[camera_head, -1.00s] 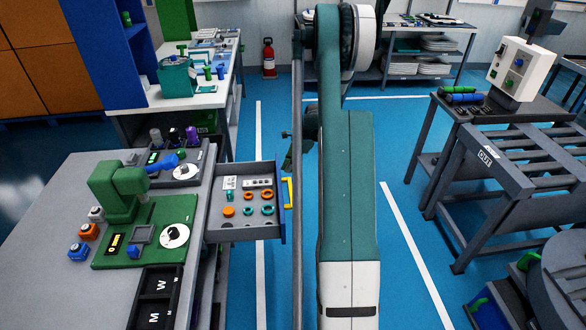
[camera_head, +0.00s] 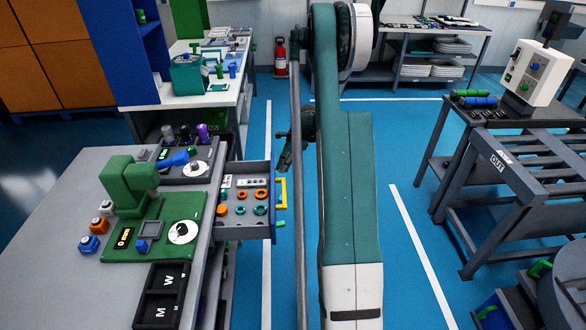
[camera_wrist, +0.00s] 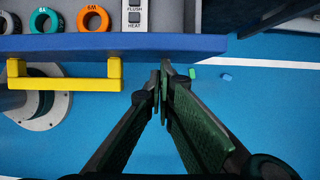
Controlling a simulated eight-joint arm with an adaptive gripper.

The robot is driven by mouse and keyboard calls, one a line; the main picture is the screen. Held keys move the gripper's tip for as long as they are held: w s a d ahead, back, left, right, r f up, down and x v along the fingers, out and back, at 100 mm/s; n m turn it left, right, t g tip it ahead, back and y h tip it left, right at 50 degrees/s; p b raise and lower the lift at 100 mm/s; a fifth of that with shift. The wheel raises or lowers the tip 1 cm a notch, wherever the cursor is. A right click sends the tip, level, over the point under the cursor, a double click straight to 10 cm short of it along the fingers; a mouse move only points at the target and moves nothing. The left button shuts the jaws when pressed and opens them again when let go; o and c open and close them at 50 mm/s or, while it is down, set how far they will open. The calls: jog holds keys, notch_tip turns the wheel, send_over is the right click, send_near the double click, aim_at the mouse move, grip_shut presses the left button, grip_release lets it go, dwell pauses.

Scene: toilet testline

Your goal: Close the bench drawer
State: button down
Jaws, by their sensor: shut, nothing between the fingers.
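The bench drawer (camera_head: 232,231) is partly open, sticking out from the right side of the grey bench. It holds orange and teal rings and small labelled parts. Its blue front panel (camera_wrist: 190,44) crosses the wrist view, with the yellow handle (camera_wrist: 65,86) at left; the handle also shows in the head view (camera_head: 282,193). My gripper (camera_wrist: 161,72) is shut and empty. Its fingertips are just outside the front panel, to the right of the handle; I cannot tell whether they touch the panel. In the head view my gripper (camera_head: 286,155) is small, dark and partly hidden by my arm.
The grey bench (camera_head: 60,240) carries a green machine (camera_head: 128,185), buttons and a black tray (camera_head: 160,296). A roller table (camera_head: 530,165) stands at the right. A grey round base (camera_wrist: 40,108) shows below the handle. Blue floor is open right of the drawer.

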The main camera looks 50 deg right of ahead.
aim_at(243, 169)
jog(key=w+a, duration=1.6)
jog(key=shift+w+a, duration=0.3)
jog(key=shift+s+d, duration=0.45)
jog(key=s+d, duration=0.2)
jog(key=shift+s+d+b, duration=0.3)
jog(key=shift+d+b, duration=0.1)
jog(key=p+v, duration=0.2)
jog(key=v, duration=0.8)
jog(key=shift+p, duration=0.3)
jog(key=shift+a, duration=0.1)
